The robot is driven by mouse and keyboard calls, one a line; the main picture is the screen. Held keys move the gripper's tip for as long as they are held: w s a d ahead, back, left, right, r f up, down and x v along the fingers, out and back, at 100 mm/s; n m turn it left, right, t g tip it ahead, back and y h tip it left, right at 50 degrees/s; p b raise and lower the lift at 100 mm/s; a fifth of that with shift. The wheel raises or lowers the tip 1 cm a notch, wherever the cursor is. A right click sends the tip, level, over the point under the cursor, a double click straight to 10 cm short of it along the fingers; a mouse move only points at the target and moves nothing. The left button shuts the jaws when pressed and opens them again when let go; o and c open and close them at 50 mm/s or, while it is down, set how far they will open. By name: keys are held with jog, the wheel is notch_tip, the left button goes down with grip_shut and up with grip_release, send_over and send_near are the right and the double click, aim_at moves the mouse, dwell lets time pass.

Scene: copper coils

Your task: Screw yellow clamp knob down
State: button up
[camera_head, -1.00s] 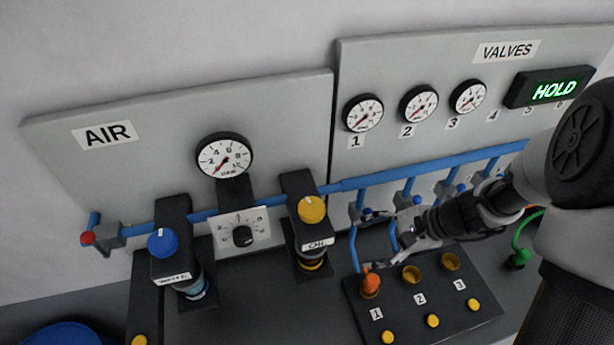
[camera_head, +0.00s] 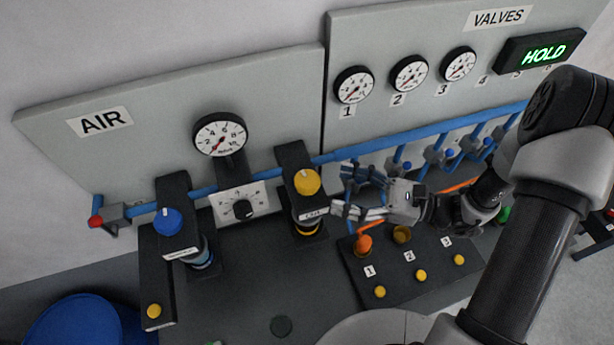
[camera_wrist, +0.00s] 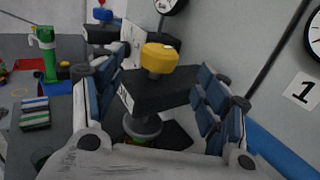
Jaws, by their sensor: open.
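The yellow clamp knob (camera_head: 306,181) sits on top of a dark block labelled OIL on the AIR panel's pipe. It also shows in the wrist view (camera_wrist: 159,58), above the dark block (camera_wrist: 155,92) and between my fingers but farther off. My gripper (camera_head: 340,191) is open and empty, just right of the knob in the head view. In the wrist view its two blue-padded fingers (camera_wrist: 158,95) stand wide apart on either side of the block. Whether a finger touches the block, I cannot tell.
A blue knob (camera_head: 168,221) tops a similar unit at the left. A blue pipe (camera_head: 420,145) runs along the panels behind my gripper. A black box with numbered ports (camera_head: 420,290) and an orange plug (camera_head: 364,243) lies below my gripper. The bench front left of it is mostly clear.

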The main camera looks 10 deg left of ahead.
aim_at(307, 179)
jog(key=a, duration=0.8)
jog(key=shift+w+a+p, duration=0.15)
jog(key=shift+a+p, duration=0.25)
jog(key=shift+c, duration=0.5)
jog(key=c, duration=1)
jog(key=shift+t, duration=0.3)
